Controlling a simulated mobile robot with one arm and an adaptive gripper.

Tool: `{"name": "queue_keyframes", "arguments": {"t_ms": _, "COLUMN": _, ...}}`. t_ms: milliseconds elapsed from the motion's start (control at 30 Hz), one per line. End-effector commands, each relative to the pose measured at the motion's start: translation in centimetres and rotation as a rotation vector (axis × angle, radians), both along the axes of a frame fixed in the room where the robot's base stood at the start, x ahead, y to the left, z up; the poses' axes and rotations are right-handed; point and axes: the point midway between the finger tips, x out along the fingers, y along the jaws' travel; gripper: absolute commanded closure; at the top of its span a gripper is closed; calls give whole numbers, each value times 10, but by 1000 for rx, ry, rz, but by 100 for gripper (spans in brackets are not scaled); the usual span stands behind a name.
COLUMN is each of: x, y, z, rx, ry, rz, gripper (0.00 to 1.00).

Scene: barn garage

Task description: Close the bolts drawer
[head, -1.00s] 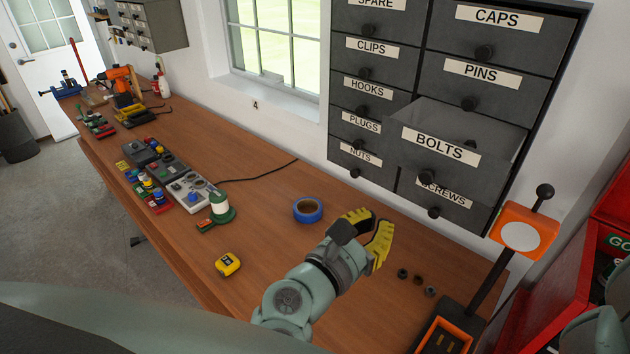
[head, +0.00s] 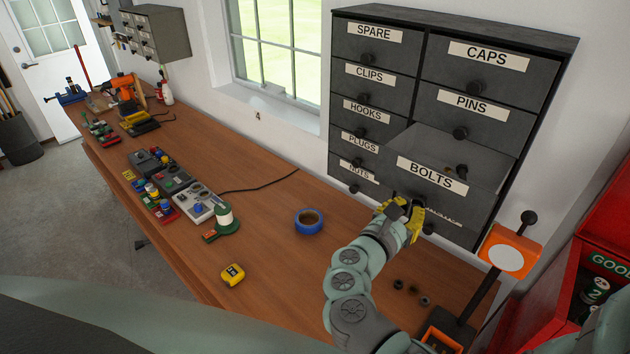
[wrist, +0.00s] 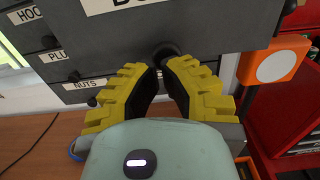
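The bolts drawer (head: 470,160), dark grey with a white BOLTS label (head: 432,175), sticks out of the cabinet's right column, its inside visible from above. Its front also shows in the wrist view (wrist: 220,30), with a round black knob (wrist: 168,51) low on it. My gripper (head: 402,207) is in front of the drawer's lower front edge. In the wrist view, its yellow fingers (wrist: 162,70) stand apart with a narrow gap, their tips just below the knob. Whether they touch the knob cannot be told. The gripper hides the knob in the head view.
The other labelled drawers of the cabinet (head: 560,42) appear shut. An orange-headed lever (head: 507,256) and a red box (head: 575,270) stand to the right. Blue tape (head: 309,221), a yellow tape measure (head: 232,274) and several small nuts (head: 412,289) lie on the wooden bench (head: 275,265).

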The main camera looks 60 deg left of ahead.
Motion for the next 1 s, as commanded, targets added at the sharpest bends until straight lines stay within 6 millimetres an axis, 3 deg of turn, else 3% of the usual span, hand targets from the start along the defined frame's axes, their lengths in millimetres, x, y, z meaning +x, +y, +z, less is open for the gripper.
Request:
{"name": "queue_keyframes", "arguments": {"t_ms": 633, "x": 12, "y": 2, "z": 0, "rx": 2, "ry": -1, "rz": -4, "gripper": 100}}
{"name": "queue_keyframes", "arguments": {"t_ms": 767, "x": 29, "y": 5, "z": 0, "rx": 3, "ry": -2, "rz": -9, "gripper": 100}}
{"name": "queue_keyframes", "arguments": {"t_ms": 1000, "x": 77, "y": 17, "z": -1, "rx": 4, "ry": -2, "rz": -8, "gripper": 100}}
